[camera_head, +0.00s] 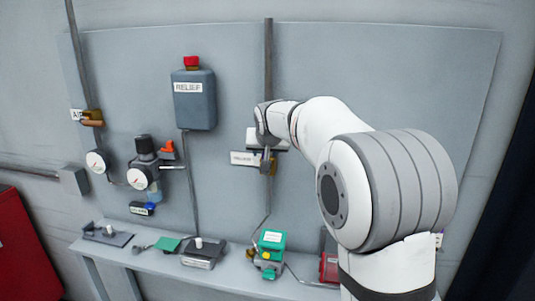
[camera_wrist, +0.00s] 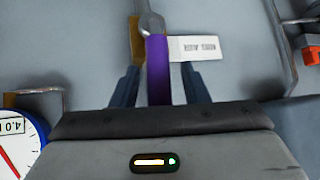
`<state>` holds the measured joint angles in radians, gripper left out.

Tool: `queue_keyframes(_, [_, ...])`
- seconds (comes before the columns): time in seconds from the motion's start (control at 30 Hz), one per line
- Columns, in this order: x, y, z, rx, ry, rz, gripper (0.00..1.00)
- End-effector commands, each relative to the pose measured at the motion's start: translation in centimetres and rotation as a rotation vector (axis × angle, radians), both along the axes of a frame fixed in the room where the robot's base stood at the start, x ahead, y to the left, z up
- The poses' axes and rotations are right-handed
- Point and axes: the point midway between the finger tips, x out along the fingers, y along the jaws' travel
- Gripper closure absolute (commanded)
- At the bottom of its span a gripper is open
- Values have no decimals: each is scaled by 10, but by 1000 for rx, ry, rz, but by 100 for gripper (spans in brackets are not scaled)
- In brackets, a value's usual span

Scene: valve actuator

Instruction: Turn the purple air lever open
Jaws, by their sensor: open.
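The purple lever (camera_wrist: 158,58) shows in the wrist view, running down from a grey round pivot (camera_wrist: 151,24) beside a brass-coloured valve part (camera_wrist: 137,45). My gripper (camera_wrist: 160,86) is open, with one dark finger on each side of the lever and a visible gap to both. The lever's lower end is hidden behind the gripper body. In the head view my gripper (camera_head: 263,146) is at the vertical pipe in the middle of the panel, by the brass valve (camera_head: 268,165). The purple lever cannot be made out there.
A white label (camera_wrist: 199,48) is beside the lever. A blue-rimmed gauge (camera_wrist: 14,150) is at lower left in the wrist view. In the head view, a grey relief tank (camera_head: 194,103) and a regulator (camera_head: 146,165) are left. A shelf (camera_head: 150,261) with a green device (camera_head: 271,241) is below.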

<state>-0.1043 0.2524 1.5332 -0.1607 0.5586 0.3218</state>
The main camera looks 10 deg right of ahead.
Motion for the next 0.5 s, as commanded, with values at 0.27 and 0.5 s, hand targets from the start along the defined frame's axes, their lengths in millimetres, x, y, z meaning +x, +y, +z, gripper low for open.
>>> queue_keyframes(0.27, [-35, 1, 30, 1, -3, 1, 59])
queue_keyframes(0.5, [-52, 0, 47, 1, 0, -1, 59])
